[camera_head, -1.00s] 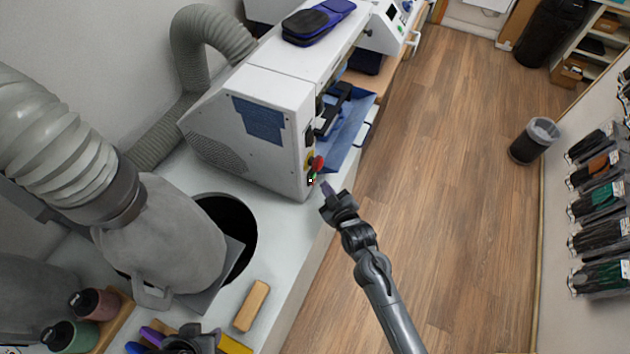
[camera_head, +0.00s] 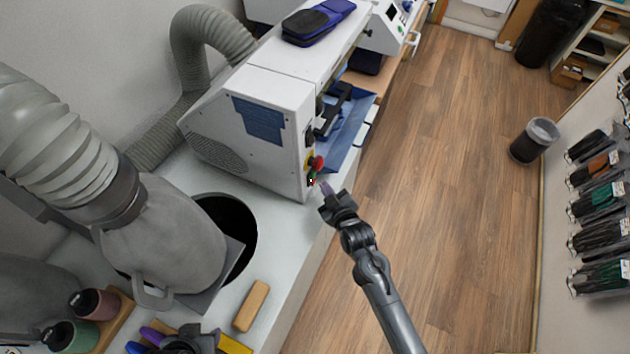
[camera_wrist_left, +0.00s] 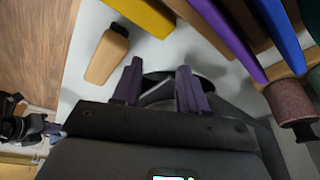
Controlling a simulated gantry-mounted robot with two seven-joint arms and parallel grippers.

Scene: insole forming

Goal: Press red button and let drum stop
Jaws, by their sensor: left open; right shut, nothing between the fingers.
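The red button (camera_head: 318,162) sits on a yellow plate on the front right edge of the white machine (camera_head: 258,130). A green button (camera_head: 314,175) is just below it. My right gripper (camera_head: 325,188) is shut and empty, its tip just below and to the right of the buttons; I cannot tell whether it touches the machine. My left gripper (camera_wrist_left: 160,84) is open and empty in the left wrist view, above the worktop; it shows partly at the bottom edge of the head view (camera_head: 196,340). I cannot make out the drum.
A grey hood with a handle (camera_head: 165,240) and a dark round opening (camera_head: 228,218) are to the left. Thread spools (camera_head: 95,304) stand at the lower left. Open wooden floor (camera_head: 460,200) lies to the right.

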